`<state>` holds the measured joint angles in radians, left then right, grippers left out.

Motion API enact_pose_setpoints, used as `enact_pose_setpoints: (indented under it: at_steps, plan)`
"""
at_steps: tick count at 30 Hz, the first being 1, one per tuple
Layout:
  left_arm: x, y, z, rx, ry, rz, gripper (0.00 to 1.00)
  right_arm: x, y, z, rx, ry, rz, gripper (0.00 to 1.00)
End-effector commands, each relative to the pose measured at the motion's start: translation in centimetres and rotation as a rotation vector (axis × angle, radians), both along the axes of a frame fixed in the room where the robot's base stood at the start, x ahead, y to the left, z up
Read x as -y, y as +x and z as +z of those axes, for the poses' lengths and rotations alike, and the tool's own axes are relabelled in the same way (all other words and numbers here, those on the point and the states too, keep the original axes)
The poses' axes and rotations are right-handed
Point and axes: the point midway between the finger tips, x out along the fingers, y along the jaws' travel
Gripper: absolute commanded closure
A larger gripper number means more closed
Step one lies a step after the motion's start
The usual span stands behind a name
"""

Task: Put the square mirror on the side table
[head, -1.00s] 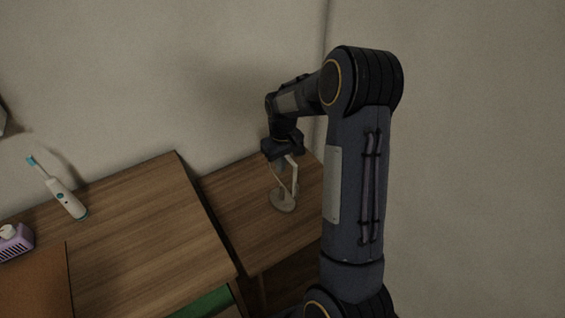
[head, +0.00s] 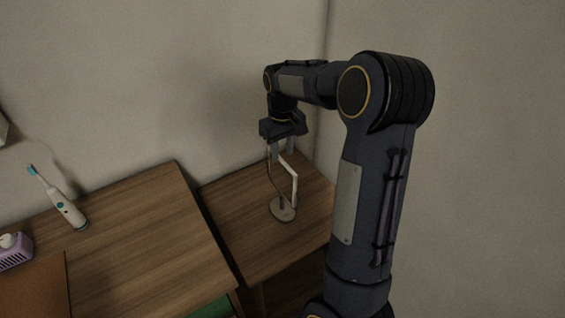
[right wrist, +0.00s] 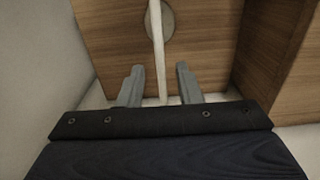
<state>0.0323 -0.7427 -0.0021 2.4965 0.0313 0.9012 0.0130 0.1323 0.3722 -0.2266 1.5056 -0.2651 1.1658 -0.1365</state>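The square mirror (head: 283,213) stands upright on its round base on the side table (head: 238,222). Its thin pale frame is seen at a steep angle, so the mirror face hardly shows. In the right wrist view the mirror (right wrist: 157,45) is an edge-on pale bar above the round base. My right gripper (head: 282,153) points down just above the mirror's top. Its two fingers are spread, with a gap on each side of the mirror's edge; this also shows in the right wrist view (right wrist: 159,84). My left gripper is out of view.
A larger wooden table (head: 150,230) stands left of the side table. It holds an electric toothbrush (head: 66,205), a purple basket (head: 15,252) and a brown board (head: 35,285). Walls close off the back and right. The side table's front area is clear.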

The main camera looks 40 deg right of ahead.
Motion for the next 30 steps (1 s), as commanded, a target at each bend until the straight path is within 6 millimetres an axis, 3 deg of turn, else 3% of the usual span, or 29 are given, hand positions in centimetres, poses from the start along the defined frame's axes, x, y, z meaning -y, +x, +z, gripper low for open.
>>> enact_pose_setpoints:
  at_steps: [7, 11, 15, 19, 24, 30]
  plan:
    - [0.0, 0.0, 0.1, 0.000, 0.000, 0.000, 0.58, -0.2, -0.2, 2.8, 0.004, 0.004, 0.000, 0.68]
    - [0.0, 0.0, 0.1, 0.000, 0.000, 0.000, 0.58, -1.7, -2.2, 4.6, 0.060, 0.045, -0.007, 0.68]
    - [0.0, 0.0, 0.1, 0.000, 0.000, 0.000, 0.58, -6.0, -7.3, 7.1, 0.181, 0.138, -0.014, 0.68]
    - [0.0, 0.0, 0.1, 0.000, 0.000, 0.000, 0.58, -10.9, -13.1, 8.1, 0.306, 0.226, -0.020, 0.68]
    - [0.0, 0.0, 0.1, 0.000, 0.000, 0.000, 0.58, -15.9, -19.2, 6.9, 0.426, 0.300, -0.025, 0.68]
    - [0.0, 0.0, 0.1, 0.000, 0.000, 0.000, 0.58, -18.5, -22.3, 5.1, 0.486, 0.333, -0.035, 0.68]
